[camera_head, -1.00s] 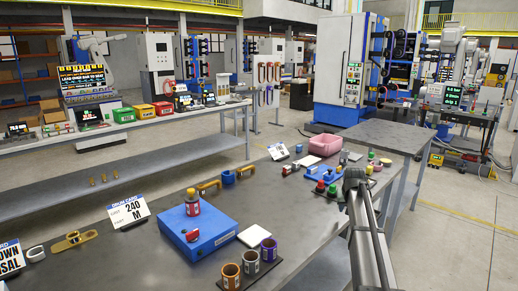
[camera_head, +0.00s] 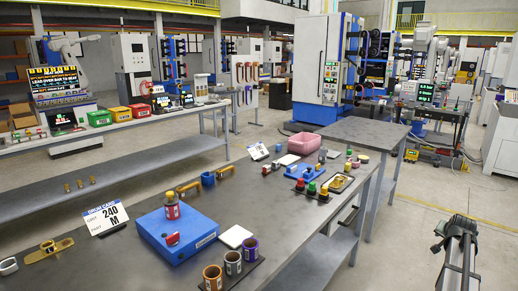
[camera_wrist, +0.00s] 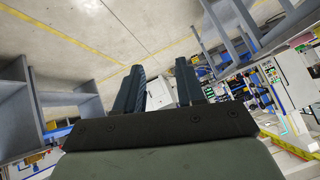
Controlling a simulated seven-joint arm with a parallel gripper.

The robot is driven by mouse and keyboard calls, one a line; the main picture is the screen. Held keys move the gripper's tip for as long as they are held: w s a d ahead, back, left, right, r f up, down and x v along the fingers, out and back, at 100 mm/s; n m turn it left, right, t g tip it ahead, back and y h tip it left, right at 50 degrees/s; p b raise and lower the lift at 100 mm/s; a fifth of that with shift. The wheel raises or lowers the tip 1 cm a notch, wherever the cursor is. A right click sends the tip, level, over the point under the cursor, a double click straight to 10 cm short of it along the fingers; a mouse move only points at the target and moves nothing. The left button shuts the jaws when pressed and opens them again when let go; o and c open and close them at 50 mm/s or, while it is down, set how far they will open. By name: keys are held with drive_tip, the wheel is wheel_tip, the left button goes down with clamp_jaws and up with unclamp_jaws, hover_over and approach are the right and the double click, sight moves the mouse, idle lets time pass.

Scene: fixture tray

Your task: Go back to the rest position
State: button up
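My gripper (camera_head: 457,226) is at the right of the head view, over the open floor and clear of the workbench (camera_head: 330,225). In the wrist view its two dark fingers (camera_wrist: 161,85) stand apart with nothing between them, so it is open and empty. The wrist view looks out over the floor and tilted bench frames. The task names no other object.
A grey side table (camera_head: 368,131) stands behind.

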drive_tip(key=s+f+m, duration=0.1)
drive_tip(key=s+f, duration=0.5)
drive_tip(key=f, duration=0.2)
drive_tip(key=s+a+f+n+g+y, duration=0.3)
drive_tip(key=a+f, duration=1.1)
drive_tip(key=a, duration=0.4)
drive_tip(key=s+a+f+n+g+y, duration=0.2)
drive_tip(key=s+a+f+g, duration=0.15)
drive_tip(key=a+f, duration=1.3)
drive_tip(key=s+a+f+n+g+y, duration=0.1)
drive_tip(key=s+a+f+n+g, duration=0.15)
drive_tip(key=s+a, duration=0.5)
drive_tip(key=s+a+f+n+g, duration=0.1)
drive_tip(key=s+a+f, duration=0.3)
drive_tip(key=s+a, duration=0.3)
drive_tip(key=s+a+f+n+g, duration=0.1)
drive_tip(key=s+a, duration=0.3)
drive_tip(key=s, duration=0.5)
drive_tip(key=s+a+f+n+g, duration=0.1)
drive_tip(key=s+a+n+g, duration=0.2)
drive_tip(key=s+a, duration=0.2)
drive_tip(key=s, duration=0.3)
drive_tip(key=shift+s+a+h, duration=0.2)
drive_tip(key=shift+s+h, duration=0.2)
drive_tip(key=shift+c, duration=0.4)
